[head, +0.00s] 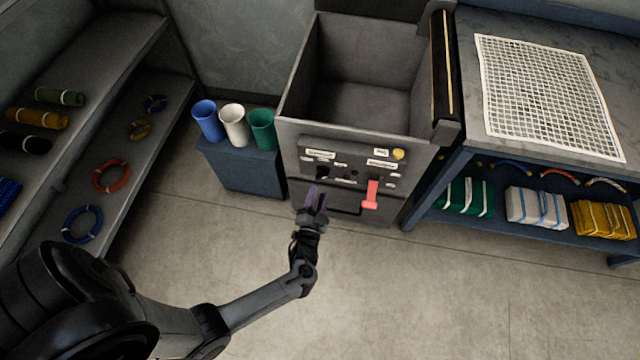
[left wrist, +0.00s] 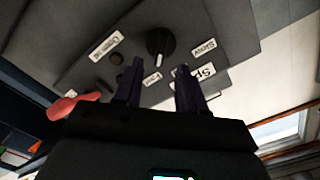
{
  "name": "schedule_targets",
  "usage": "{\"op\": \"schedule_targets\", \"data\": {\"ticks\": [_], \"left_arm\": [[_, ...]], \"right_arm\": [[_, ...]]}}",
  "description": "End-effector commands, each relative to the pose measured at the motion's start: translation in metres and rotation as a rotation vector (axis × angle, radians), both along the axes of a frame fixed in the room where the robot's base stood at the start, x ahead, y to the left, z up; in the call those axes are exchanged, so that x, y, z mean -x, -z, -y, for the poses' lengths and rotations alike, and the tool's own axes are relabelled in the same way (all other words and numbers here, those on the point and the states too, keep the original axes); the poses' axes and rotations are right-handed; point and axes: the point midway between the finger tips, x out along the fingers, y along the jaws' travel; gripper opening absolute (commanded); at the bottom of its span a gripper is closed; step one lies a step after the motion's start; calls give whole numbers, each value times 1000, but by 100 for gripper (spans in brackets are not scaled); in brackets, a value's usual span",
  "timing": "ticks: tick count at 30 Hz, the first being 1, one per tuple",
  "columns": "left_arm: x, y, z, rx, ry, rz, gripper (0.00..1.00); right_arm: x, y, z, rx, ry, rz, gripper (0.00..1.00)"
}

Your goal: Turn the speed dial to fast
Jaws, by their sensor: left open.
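The speed dial (left wrist: 160,44) is a black round knob with a raised grip on the grey machine's front panel (head: 350,160). In the left wrist view it lies just beyond the gap between my fingertips. White labels surround it; one (left wrist: 203,47) seems to read "Slow", and another (left wrist: 203,74) begins "Sp". I cannot tell for sure which way the dial points. In the head view the dial (head: 323,172) is small and dark, just above my fingers. My left gripper (head: 315,192) is open and empty, apart from the dial. My right gripper is not in view.
A red lever (head: 371,193) projects from the panel to the right of my gripper. A blue stand (head: 243,170) with blue, white and green cups is on the left. A workbench (head: 555,30) with netting stands at right. The floor in front is clear.

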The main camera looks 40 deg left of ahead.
Motion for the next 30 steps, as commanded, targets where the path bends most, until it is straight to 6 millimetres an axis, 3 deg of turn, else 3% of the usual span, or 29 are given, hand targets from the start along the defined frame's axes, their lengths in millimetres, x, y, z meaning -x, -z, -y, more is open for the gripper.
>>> {"op": "schedule_targets", "data": {"ticks": [9,26,30], "left_arm": [[36,0,20,0,-1,-1,40],[42,0,23,-1,-1,-1,40],[52,3,22,-2,-1,-20,40]], "right_arm": [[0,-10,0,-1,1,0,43],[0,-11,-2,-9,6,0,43],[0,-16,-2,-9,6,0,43]]}}
